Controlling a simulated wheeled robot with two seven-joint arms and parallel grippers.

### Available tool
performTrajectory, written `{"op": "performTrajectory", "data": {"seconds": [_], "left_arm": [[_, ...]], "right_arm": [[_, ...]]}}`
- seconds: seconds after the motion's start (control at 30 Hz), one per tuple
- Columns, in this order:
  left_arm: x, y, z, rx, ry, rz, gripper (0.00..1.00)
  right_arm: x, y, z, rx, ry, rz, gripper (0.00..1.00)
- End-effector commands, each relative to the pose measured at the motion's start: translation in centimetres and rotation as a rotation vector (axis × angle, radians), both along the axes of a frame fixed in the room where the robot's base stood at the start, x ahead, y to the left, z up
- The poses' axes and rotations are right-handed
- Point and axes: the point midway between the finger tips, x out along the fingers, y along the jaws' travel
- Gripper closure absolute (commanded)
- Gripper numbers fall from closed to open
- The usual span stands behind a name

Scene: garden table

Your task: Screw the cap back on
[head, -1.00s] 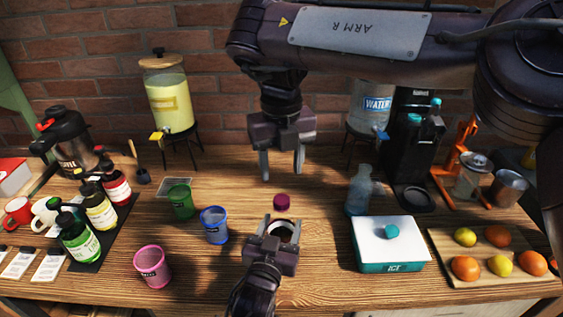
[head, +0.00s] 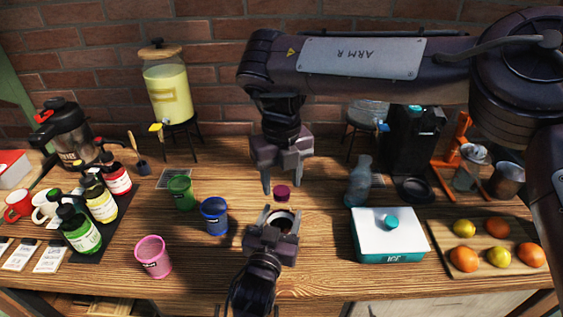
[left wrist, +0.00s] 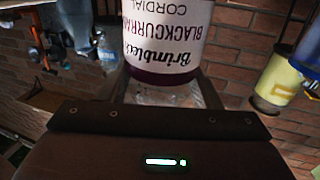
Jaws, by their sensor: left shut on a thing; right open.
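The purple cap (head: 282,193) shows just beyond my left gripper in the head view, apparently on the table. My left gripper (head: 279,216) is shut on the cordial bottle (head: 281,225), whose open-looking round top shows between the fingers. In the left wrist view the bottle (left wrist: 165,35) has a white label reading "Brimble's Blackcurrant Cordial", upside down, with a purple band. My right gripper (head: 283,185) is open and points down, its fingers close above and around the cap in the picture. I cannot tell whether they touch it.
A blue cup (head: 214,218), green cup (head: 180,193) and pink cup (head: 153,258) stand to the left. A clear bottle (head: 359,183) and a white-lidded ice box (head: 375,230) stand to the right. Fruit lies on a board (head: 440,255) farther right.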

Motion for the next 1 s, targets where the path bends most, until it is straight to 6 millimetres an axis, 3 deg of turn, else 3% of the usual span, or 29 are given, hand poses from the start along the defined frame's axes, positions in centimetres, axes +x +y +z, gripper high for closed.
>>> {"op": "performTrajectory", "data": {"seconds": [0.2, 0.5, 0.83, 1.0], "left_arm": [[0.0, 0.0, 0.1, 0.0, -0.001, 0.0, 1.0], [0.0, 0.0, 0.0, 0.0, -0.001, 0.0, 1.0], [0.0, 0.0, 0.0, 0.0, -0.001, 0.0, 1.0], [0.0, 0.0, 0.0, 0.0, -0.001, 0.0, 1.0]], "right_arm": [[0.0, 0.0, -1.7, 0.0, 0.0, 0.0, 0.51], [0.0, 0.0, -1.8, 0.001, -0.001, -0.001, 0.51], [0.0, 0.0, -1.8, 0.0, -0.001, -0.001, 0.94], [0.0, 0.0, -1.8, 0.002, 0.0, -0.053, 0.97]]}}
